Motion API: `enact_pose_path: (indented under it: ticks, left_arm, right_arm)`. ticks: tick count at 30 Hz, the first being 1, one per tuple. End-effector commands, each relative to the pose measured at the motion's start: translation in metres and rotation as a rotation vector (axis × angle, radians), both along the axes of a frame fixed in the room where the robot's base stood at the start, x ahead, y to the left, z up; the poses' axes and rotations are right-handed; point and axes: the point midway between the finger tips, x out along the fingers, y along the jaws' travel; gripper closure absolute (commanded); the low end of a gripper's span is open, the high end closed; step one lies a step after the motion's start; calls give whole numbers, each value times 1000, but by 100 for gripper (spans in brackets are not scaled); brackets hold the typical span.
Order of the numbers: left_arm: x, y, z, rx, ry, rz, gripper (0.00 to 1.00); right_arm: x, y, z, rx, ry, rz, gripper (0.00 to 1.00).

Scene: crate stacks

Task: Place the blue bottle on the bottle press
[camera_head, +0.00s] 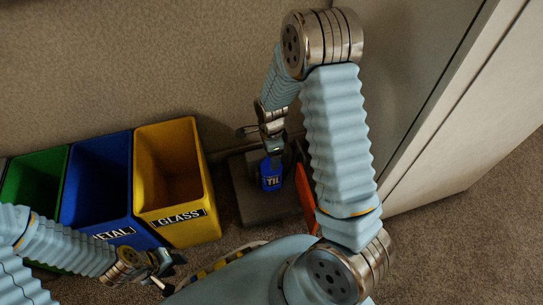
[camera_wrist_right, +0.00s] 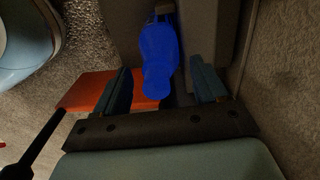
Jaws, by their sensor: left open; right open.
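The blue bottle (camera_head: 271,176) stands upright on the dark grey base of the bottle press (camera_head: 262,210), against the back wall. The press's orange lever (camera_head: 304,190) is just right of the bottle. My right gripper (camera_head: 271,147) is directly above and behind the bottle, partly hidden by its own wrist. In the right wrist view my open right gripper (camera_wrist_right: 164,88) has one finger on each side of the blue bottle (camera_wrist_right: 159,55), with gaps showing. The orange lever (camera_wrist_right: 92,90) shows there too. My left gripper (camera_head: 166,268) is open and empty at the lower left, before the bins.
A yellow GLASS bin (camera_head: 180,218), a blue METAL bin (camera_head: 97,202) and a green bin (camera_head: 38,178) stand left of the press. A tall pale cabinet (camera_head: 470,110) is at the right. Bare carpet (camera_head: 450,250) lies at the lower right.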

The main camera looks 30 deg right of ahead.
Motion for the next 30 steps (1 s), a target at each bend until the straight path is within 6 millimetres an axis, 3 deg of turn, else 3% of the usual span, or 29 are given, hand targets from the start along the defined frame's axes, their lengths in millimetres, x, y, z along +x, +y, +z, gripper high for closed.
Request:
enact_pose_path:
  ticks: [3, 9, 13, 16, 19, 22, 27, 30]
  left_arm:
    - [0, 0, 12, 0, 1, 0, 57]
    - [0, 1, 23, 3, -1, 2, 57]
    - [1, 2, 27, 5, -3, 2, 57]
    - [1, 2, 27, 6, -3, 3, 57]
    - [1, 2, 27, 6, -3, 3, 57]
    - [1, 2, 27, 6, -3, 3, 57]
    - [1, 2, 27, 6, -3, 3, 57]
    - [1, 2, 27, 6, -3, 3, 57]
  right_arm:
    - [1, 0, 33, 1, -5, 0, 28]
    - [1, 0, 77, 1, -3, 1, 28]
    - [1, 0, 93, 1, -2, 0, 28]
    - [-1, 2, 95, 5, 0, 27, 28]
    - [-10, 15, 71, 31, -1, 178, 28]
    - [-31, 42, 26, 86, -22, 472, 28]
    - [-87, 99, -39, 188, -132, 1047, 28]
    - [-115, 127, -57, 216, -219, 1307, 28]
